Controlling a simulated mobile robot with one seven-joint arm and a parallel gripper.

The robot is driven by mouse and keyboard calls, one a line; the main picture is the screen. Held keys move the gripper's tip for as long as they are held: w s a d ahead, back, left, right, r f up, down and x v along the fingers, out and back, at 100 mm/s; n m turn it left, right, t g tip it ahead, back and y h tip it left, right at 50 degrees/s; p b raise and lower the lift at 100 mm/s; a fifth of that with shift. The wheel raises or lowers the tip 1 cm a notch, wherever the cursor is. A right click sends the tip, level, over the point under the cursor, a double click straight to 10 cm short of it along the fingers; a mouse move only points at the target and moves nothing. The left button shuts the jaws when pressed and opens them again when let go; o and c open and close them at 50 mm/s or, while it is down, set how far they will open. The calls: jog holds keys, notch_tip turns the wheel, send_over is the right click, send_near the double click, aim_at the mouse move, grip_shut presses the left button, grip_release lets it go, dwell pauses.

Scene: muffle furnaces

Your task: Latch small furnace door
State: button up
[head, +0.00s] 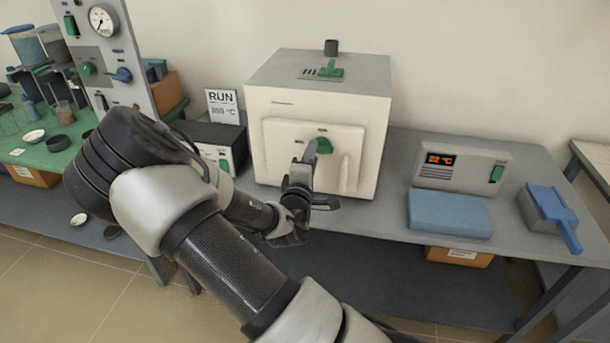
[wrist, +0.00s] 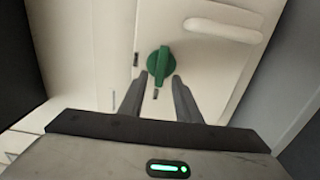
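The small furnace (head: 265,110) is a white box with a grey top on the bench. Its door (head: 347,138) lies against the front face and looks closed. A green latch knob (head: 324,146) sits on the door; in the wrist view the green knob (wrist: 161,65) lies just beyond and between my fingertips. A pale bar handle (wrist: 222,30) is also on the door. My gripper (wrist: 153,82) is open, one finger to each side of the knob's lower end. I cannot tell whether the fingers touch the knob. In the head view, my wrist partly hides the door's lower left.
A RUN sign (head: 222,105) stands left above a dark box (head: 207,137).

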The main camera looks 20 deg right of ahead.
jog(key=p+v, duration=0.4)
jog(key=v, duration=1.2)
jog(key=shift+a+p, duration=0.15)
jog(key=shift+p, duration=0.15)
jog(key=shift+s, duration=0.15)
